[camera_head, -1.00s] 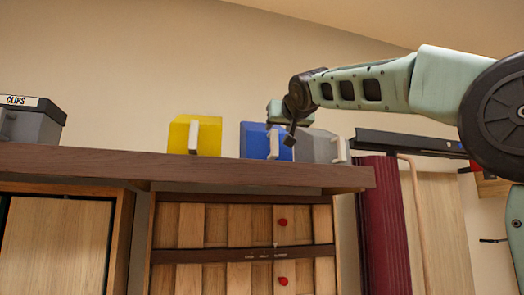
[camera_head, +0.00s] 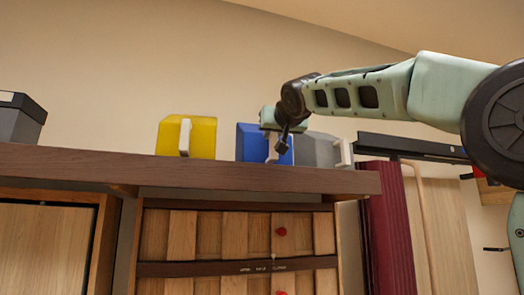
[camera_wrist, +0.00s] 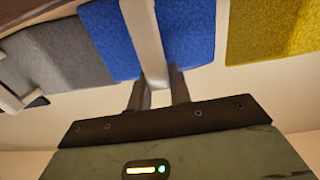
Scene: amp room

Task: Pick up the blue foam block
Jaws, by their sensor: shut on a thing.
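The blue foam block (camera_head: 250,143) stands on the wooden shelf (camera_head: 200,172), between a yellow block and a grey block. It has a pale strap-like handle (camera_wrist: 143,35) on its face, also seen in the wrist view. The blue fabric surface (camera_wrist: 188,30) fills the upper middle of the wrist view. My gripper (camera_head: 281,148) is at the block's front right in the head view. In the wrist view its fingers (camera_wrist: 160,88) are shut on the handle. The fingertips are partly hidden. I see no clear gap between block and shelf.
The yellow block (camera_head: 200,137) stands to the left with a gap. The grey block (camera_head: 320,150) is close on the right. A grey box (camera_head: 18,118) is at the far left. Wooden cabinet doors (camera_head: 240,235) are below the shelf; a dark red panel (camera_head: 385,225) is at right.

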